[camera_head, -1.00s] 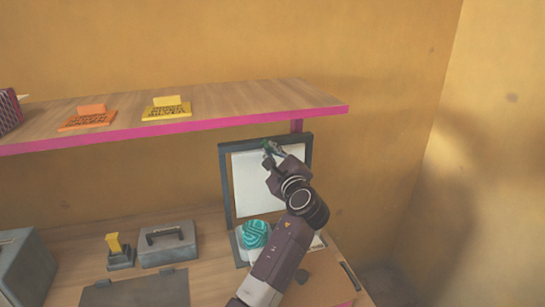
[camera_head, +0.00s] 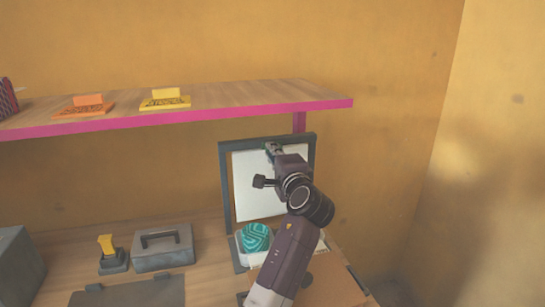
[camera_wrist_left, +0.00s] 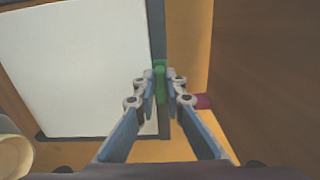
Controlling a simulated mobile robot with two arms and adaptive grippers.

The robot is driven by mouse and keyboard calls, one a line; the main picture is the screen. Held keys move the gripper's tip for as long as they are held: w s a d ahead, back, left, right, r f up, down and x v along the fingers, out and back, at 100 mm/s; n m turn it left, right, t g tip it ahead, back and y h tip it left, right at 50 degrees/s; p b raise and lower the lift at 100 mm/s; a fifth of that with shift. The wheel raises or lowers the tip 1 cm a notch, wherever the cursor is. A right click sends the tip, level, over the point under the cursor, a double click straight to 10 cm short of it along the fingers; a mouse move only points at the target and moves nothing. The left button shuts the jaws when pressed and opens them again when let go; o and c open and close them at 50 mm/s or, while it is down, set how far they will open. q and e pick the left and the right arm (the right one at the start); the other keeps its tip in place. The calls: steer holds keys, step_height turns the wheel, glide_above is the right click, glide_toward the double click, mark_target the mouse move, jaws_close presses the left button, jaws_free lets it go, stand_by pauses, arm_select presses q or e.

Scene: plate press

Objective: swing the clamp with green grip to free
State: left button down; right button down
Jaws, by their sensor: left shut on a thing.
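The upright dark frame (camera_head: 226,190) of the press stands on the bench with a white sheet (camera_head: 255,190) inside it. In the left wrist view the frame (camera_wrist_left: 157,30) runs beside the white sheet (camera_wrist_left: 75,65). The clamp's green grip (camera_wrist_left: 160,80) sits at the frame's edge, between my fingertips. My left gripper (camera_head: 272,149) is at the upper part of the frame; in the left wrist view the gripper (camera_wrist_left: 161,92) is shut on the green grip. The gripper hides most of the clamp in the head view. My right gripper is not in view.
Below are a teal patterned round object (camera_head: 255,237), a grey box (camera_head: 163,248) and a yellow-handled tool (camera_head: 110,255).

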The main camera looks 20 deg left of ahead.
arm_select(q)
steer(key=shift+f, duration=0.2)
stand_by(0.4)
steer(key=c, duration=2)
jaws_free()
steer(key=shift+r, duration=0.15)
